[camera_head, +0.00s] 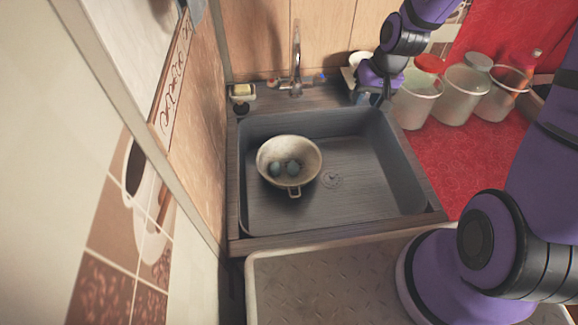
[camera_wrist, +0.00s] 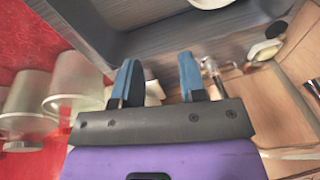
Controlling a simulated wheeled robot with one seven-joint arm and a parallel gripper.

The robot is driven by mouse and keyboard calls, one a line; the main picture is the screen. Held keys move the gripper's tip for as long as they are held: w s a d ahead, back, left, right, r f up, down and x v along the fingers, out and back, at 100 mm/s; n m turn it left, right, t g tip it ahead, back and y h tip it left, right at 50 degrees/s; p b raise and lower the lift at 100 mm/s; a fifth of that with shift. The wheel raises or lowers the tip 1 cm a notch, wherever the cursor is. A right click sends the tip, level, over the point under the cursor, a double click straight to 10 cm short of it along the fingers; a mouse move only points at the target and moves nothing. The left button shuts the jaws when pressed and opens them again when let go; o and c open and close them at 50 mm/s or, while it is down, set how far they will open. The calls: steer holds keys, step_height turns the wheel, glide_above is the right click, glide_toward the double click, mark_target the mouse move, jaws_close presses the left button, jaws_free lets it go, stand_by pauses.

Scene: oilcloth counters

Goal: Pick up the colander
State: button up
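The colander (camera_head: 267,149) is a pale bowl with a small handle at its front, standing in the left part of the grey sink (camera_head: 375,190). In the wrist view, part of a pale round rim, likely the colander (camera_wrist: 212,3), shows at the top edge. My gripper (camera_wrist: 160,75) has two blue fingers set wide apart, with nothing clearly held between them. In the head view, my gripper (camera_head: 370,97) is over the back right corner of the sink, apart from the colander.
A faucet (camera_head: 296,75) stands behind the sink, with a soap dish and sponge (camera_head: 242,92) to its left. Several glass jars (camera_head: 416,100) stand on the red counter (camera_head: 455,165) at right. A wooden wall (camera_head: 190,130) borders the left side. The sink's right part is clear.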

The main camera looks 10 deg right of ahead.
step_height(320, 180, down, 10)
steer(key=a+m+y, duration=0.1)
steer(key=a+y, duration=0.1)
steer(key=m+y, duration=0.1)
steer(key=m, duration=0.1)
glide_toward(316, 166)
steer(key=x, duration=0.5)
steer(key=shift+x, duration=2.85)
steer(key=shift+s+d+f, duration=0.1)
steer(key=shift+s+d, duration=0.05)
steer(key=shift+d, duration=0.05)
steer(key=shift+c, duration=0.2)
jaws_close()
